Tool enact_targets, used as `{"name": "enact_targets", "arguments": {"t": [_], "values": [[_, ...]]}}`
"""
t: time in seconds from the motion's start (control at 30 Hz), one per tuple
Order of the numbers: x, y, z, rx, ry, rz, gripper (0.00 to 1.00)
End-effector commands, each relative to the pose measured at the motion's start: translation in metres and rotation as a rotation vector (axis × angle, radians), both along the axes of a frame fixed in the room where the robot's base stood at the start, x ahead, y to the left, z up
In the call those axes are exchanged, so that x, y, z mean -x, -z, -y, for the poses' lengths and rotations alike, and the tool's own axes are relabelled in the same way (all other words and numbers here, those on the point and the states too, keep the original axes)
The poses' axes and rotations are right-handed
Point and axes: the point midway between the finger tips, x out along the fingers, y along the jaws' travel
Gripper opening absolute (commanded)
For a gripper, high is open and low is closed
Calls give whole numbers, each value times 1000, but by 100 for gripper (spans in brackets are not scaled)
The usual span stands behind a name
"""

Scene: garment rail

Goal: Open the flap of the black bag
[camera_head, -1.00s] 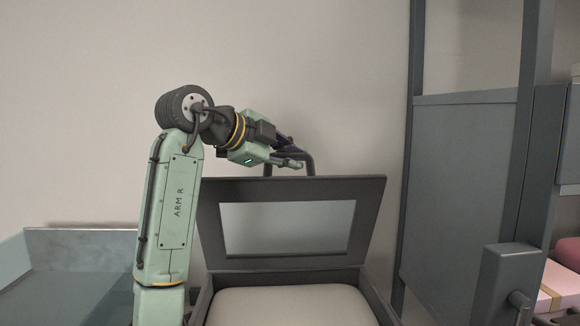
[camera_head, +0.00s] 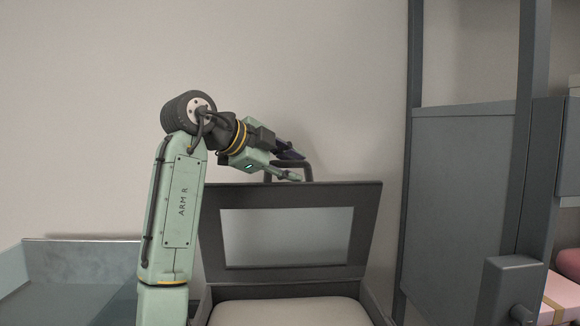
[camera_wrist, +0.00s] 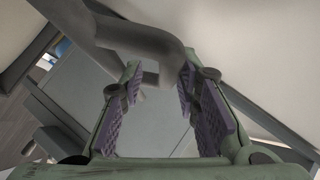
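The black bag's flap (camera_head: 288,267) stands raised, a dark frame around a pale panel. A dark curved handle (camera_head: 308,170) rises from its top edge. Below it the open body shows a dark rim (camera_head: 366,300) and a pale padded inside. My gripper (camera_head: 296,167) is at the handle, above the flap's top edge. In the wrist view my gripper (camera_wrist: 160,78) has its purple-padded fingers spread apart. The handle (camera_wrist: 145,40) bends across just past the fingertips, with its end reaching between them. I cannot tell whether a finger touches it.
A grey-blue tray or bin (camera_head: 80,262) lies at the left. A tall grey frame with a panel (camera_head: 455,200) stands at the right, near a grey post (camera_head: 510,285). A pink box with a tan band (camera_head: 562,297) sits at the lower right. The wall behind is bare.

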Motion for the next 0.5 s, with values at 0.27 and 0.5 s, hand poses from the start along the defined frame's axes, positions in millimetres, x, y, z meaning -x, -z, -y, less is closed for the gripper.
{"name": "enact_targets", "arguments": {"t": [0.27,0.5], "values": [[0,1,0,-1,0,-2,35],[10,-8,-13,1,-2,0,35]]}}
